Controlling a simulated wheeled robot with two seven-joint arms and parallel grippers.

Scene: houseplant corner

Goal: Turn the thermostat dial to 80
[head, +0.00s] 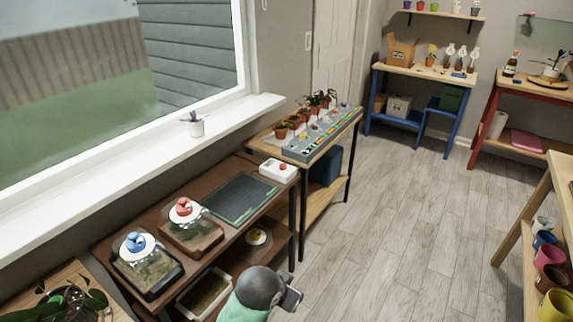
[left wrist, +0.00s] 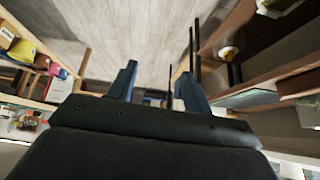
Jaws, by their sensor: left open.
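No dial marked with numbers can be made out. A long grey panel (head: 322,134) with coloured bands and small knobs lies on the wooden table by the window wall; its markings are too small to read. A white box (head: 279,171) with a red knob or button sits at the right end of the dark shelf unit; I cannot tell which is the thermostat. My left gripper (left wrist: 157,72) is open and empty in the left wrist view, with floor beyond its fingers. It is apart from both devices. My right gripper is not in view.
Two glass terrariums with a blue knob (head: 135,242) and a red knob (head: 184,208) stand on the shelf unit beside a dark green mat (head: 241,198). Potted plants (head: 305,118) stand behind the panel. The wooden floor (head: 400,210) is clear in the middle.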

